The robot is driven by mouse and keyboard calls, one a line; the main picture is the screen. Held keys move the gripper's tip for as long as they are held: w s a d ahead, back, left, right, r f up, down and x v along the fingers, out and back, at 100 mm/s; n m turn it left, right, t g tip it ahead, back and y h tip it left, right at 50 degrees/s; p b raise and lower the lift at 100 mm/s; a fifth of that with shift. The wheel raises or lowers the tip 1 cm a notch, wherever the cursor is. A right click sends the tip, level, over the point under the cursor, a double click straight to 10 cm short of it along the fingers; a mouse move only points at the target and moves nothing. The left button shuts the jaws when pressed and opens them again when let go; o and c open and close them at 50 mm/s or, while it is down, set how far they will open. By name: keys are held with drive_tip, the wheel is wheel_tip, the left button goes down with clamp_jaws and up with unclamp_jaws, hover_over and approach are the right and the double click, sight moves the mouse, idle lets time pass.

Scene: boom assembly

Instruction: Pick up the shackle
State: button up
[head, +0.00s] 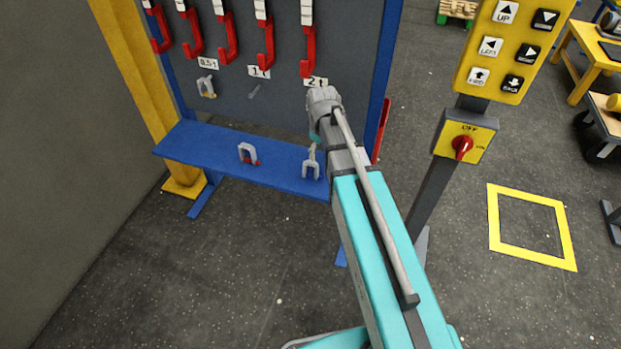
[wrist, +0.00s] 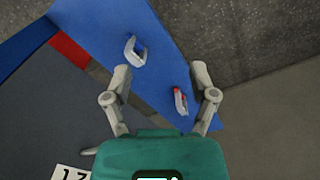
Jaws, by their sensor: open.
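A grey shackle (head: 311,170) lies on the right part of the blue shelf (head: 205,150). A second shackle (head: 248,153), grey with a red pin, lies on the shelf to its left. The red-pinned one (wrist: 181,101) is close to my right finger. My gripper (wrist: 161,75) is open and empty above the shelf, its fingers spread wide. In the head view my gripper (head: 313,148) is over the right end of the shelf, and its wrist partly hides it.
A shackle (head: 206,87) hangs on the grey panel (head: 275,95) under the 0.5t label. Several red hooks (head: 228,38) hang above. A blue post (head: 386,60) edges the panel on the right. A yellow control box (head: 464,136) stands right of my arm.

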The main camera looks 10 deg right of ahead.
sight(311, 162)
drive_tip(key=w+f+n+b, duration=0.3)
drive_tip(key=w, duration=0.4)
drive_tip(key=w+f+n+b, duration=0.3)
drive_tip(key=w+f+n, duration=0.1)
drive_tip(key=w, duration=0.3)
drive_tip(key=shift+w+a+f, duration=0.15)
drive_tip(key=shift+w+f, duration=0.05)
drive_tip(key=shift+f, duration=0.1)
drive_tip(key=shift+f+b, duration=0.15)
drive_tip(key=shift+b, duration=0.15)
wheel_tip(311, 162, down, 8)
drive_tip(key=b, duration=0.8)
drive_tip(key=shift+f, duration=0.2)
drive_tip(key=shift+f+b, duration=0.1)
drive_tip(key=shift+b, duration=0.2)
drive_tip(key=shift+f+b, duration=2.45)
drive_tip(key=shift+f, duration=0.05)
clamp_jaws()
